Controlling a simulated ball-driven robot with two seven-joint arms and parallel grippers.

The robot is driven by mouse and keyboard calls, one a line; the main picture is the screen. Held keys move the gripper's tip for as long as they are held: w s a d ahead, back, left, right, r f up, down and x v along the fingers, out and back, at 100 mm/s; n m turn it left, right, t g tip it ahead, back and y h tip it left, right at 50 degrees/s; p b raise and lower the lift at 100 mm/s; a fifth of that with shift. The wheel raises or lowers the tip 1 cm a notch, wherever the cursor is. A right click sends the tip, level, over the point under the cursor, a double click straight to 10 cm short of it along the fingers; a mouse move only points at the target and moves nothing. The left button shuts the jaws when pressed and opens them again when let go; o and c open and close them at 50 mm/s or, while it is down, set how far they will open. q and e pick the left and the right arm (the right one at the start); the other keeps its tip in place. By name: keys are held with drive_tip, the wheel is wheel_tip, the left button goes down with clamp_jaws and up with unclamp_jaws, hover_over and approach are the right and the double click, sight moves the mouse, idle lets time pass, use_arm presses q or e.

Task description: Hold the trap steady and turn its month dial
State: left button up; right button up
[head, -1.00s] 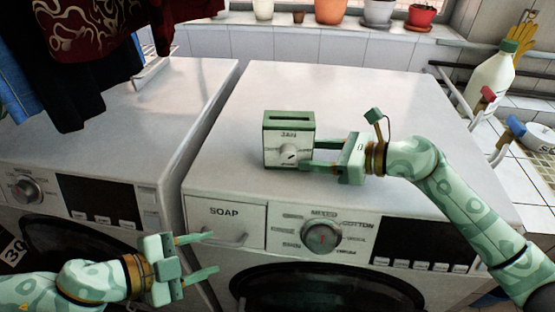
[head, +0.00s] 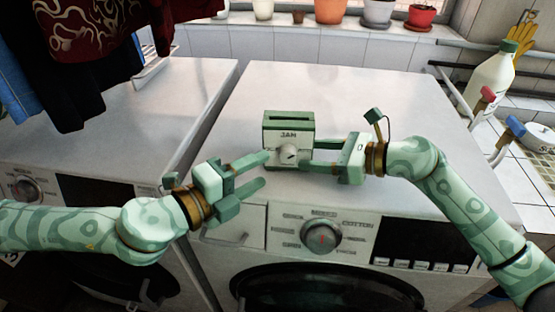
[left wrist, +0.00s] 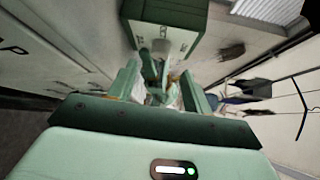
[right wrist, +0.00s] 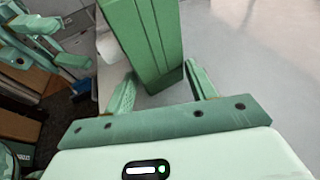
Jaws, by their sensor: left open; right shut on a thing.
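The trap (head: 289,121) is a green-edged white box standing upright on the right washing machine's top. Its front has a lettered label and a month dial (head: 289,155). My right gripper (head: 306,155) is shut on the trap from the right; the right wrist view shows the green trap body (right wrist: 147,40) between its fingers. My left gripper (head: 267,170) is open, its fingertips in front of the trap's lower left front, close to the dial. The left wrist view shows the trap (left wrist: 165,12) ahead of the open fingers; I cannot tell whether they touch the dial.
Below the left gripper are the soap drawer (head: 238,226) and the washer's program knob (head: 321,236). Dark clothes (head: 90,60) hang at the upper left. A white bottle (head: 492,78) stands at the right. The machine top behind the trap is clear.

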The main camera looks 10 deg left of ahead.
sight(285, 157)
use_arm(q)
drive_tip(key=x, duration=0.6)
drive_tip(key=shift+f, duration=0.1)
drive_tip(key=c, duration=1)
drive_tip(key=shift+a, duration=0.1)
drive_tip(key=shift+r+m+g+y, duration=0.4)
drive_tip(key=shift+m+g+y, duration=0.3)
drive_tip(key=shift+m+y, duration=0.35)
drive_tip(key=shift+d+r+m+g+y, duration=0.15)
drive_tip(key=shift+m+g+y, duration=0.15)
drive_tip(key=shift+m+y, duration=0.3)
drive_tip(key=shift+d+m+g+y, duration=0.15)
drive_tip(key=shift+m+g+y, duration=0.2)
drive_tip(key=shift+y, duration=0.4)
